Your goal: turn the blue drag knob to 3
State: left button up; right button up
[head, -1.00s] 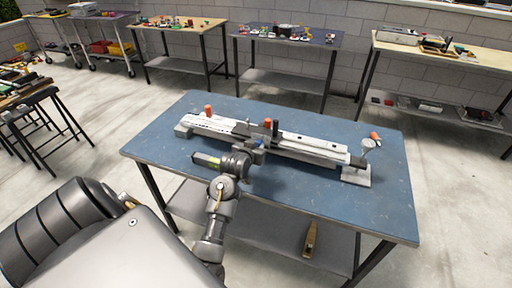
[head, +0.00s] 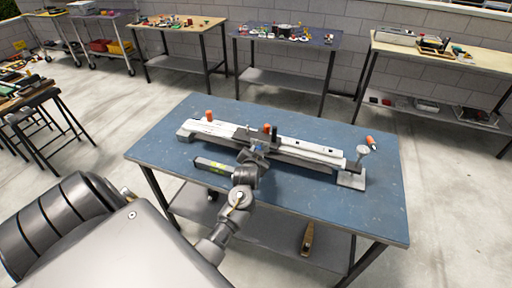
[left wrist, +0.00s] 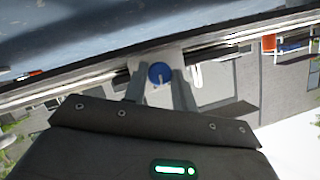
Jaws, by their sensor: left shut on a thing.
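The blue drag knob (left wrist: 159,73) is a round blue cap with a pale mark on its lower part. It sits on a grey block of the long white and grey rail device (head: 305,146) on the blue table. My left gripper (left wrist: 158,80) is shut on the knob, one finger on each side of it. In the head view my left gripper (head: 257,152) is at the front side of the rail's carriage, and the knob is too small to make out surely. No scale numbers are readable. My right gripper is out of view.
The blue table (head: 170,152) has free room in front of the rail and at its right. Other benches are far behind.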

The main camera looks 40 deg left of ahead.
pick_arm(q)
jog(key=m+y+p, duration=0.2)
jog(key=m+p, duration=0.1)
jog(key=shift+d, duration=0.15)
jog(key=shift+w+f+m+y+p, duration=0.15)
jog(key=shift+m+y+p, duration=0.35)
jog(key=shift+m, duration=0.6)
jog(key=shift+d+f+m+t+y, duration=0.15)
jog(key=shift+m+t+y, duration=0.35)
jog(key=shift+m, duration=0.8)
jog(key=o, duration=1)
